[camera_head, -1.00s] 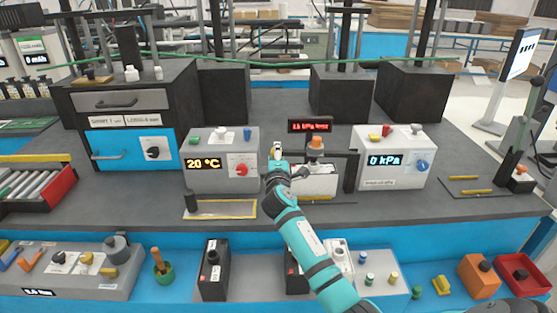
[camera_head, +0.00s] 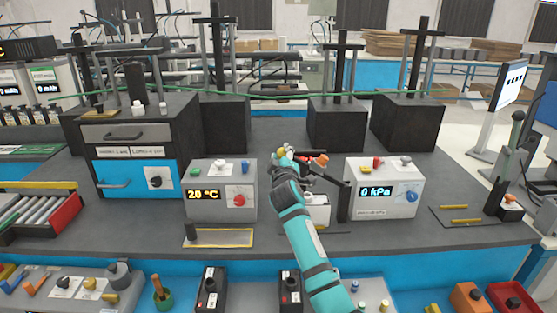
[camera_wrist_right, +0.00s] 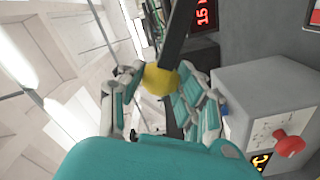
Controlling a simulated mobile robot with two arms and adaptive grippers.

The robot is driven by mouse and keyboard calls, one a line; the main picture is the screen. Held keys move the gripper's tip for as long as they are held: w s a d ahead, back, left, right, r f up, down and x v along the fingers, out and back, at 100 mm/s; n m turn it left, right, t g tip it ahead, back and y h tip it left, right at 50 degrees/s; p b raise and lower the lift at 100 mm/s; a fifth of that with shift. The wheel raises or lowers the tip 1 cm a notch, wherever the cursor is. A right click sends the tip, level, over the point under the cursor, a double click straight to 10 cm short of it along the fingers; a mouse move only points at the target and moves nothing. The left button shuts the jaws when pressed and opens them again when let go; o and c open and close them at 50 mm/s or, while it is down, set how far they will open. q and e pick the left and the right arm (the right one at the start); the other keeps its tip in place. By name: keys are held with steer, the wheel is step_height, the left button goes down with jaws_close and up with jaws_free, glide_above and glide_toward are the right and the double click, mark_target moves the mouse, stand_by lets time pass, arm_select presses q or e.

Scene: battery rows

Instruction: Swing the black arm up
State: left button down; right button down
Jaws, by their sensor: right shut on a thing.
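The black arm (camera_head: 332,178) is hinged at a black post (camera_head: 345,203) and slopes up to the left. My right gripper (camera_head: 284,156) is at the arm's raised left end. In the right wrist view, the fingers (camera_wrist_right: 160,88) are closed around a yellow ball knob (camera_wrist_right: 158,79) at the end of the black bar (camera_wrist_right: 178,32). A white block (camera_head: 318,211) stands below the arm, partly hidden by my forearm. My left gripper is not in view.
Black blocks with frames (camera_head: 336,125) stand behind. A red display (camera_wrist_right: 206,14) shows in the wrist view.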

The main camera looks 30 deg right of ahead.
steer(key=s+d+r+m+p, duration=0.7)
steer(key=d+r+m+p, duration=0.1)
steer(key=d+r, duration=0.2)
steer(key=shift+d+r, duration=0.35)
steer(key=shift+d, duration=0.4)
stand_by(0.4)
steer(key=c, duration=1.3)
jaws_free()
steer(key=o, duration=0.4)
steer(key=shift+s+d, duration=0.1)
steer(key=shift+d, duration=0.05)
